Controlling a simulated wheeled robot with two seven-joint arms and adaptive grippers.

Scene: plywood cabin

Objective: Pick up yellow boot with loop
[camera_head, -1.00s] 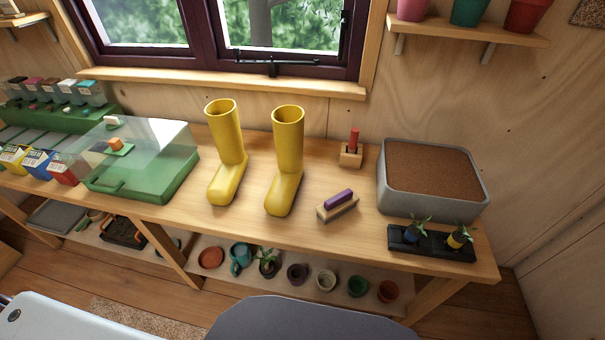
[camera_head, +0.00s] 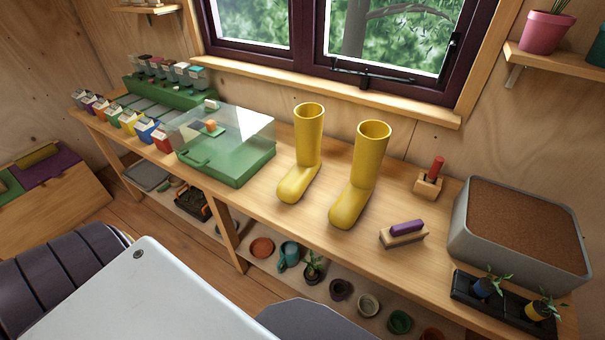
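Two yellow boots stand upright on the wooden workbench, toes pointing toward me and to the left. The left boot (camera_head: 304,155) is beside the green box, and the right boot (camera_head: 361,174) is close to the brush. I cannot make out a loop on either boot from here. Neither of my grippers is in view; only parts of my own body show at the bottom.
On the wooden bench (camera_head: 300,228), a green box with a clear lid (camera_head: 228,158) is left of the boots. A purple-topped brush (camera_head: 403,234), red-handled tool in a block (camera_head: 430,178), grey soil tub (camera_head: 520,240) and black seedling tray (camera_head: 503,306) are right. Pots fill the lower shelf.

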